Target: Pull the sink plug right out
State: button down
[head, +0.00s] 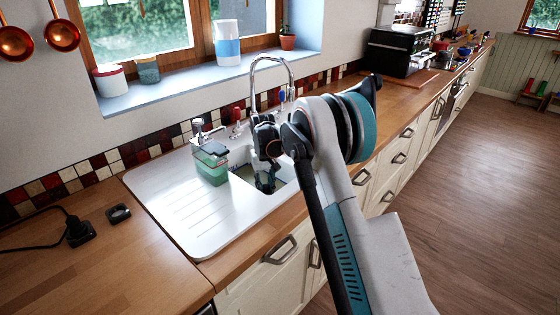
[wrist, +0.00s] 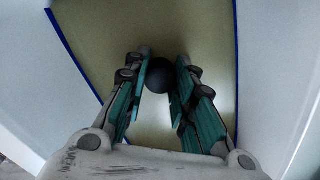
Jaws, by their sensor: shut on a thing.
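The white sink (head: 185,207) is set in the wooden counter, and my gripper (head: 265,184) reaches down into its basin. In the wrist view the two teal-padded fingers of my gripper (wrist: 161,72) are shut on a dark, round sink plug (wrist: 159,78), which shows between the fingertips. The basin floor (wrist: 190,25) is a dull yellow-green behind it. The plug is hidden by my gripper in the head view. I cannot tell whether the plug still sits in the drain hole or is clear of it.
A tall curved chrome tap (head: 272,62) rises behind the basin, close to my arm. A green, partly clear container (head: 211,165) stands on the sink's left part, near my gripper. A black cable and plug (head: 79,231) lie on the left counter.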

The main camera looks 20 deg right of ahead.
aim_at(265, 186)
jog(key=shift+r+p, duration=0.45)
jog(key=shift+r, duration=0.45)
dwell(0.6)
jog(key=shift+r+p, duration=1.05)
jog(key=shift+r, duration=0.95)
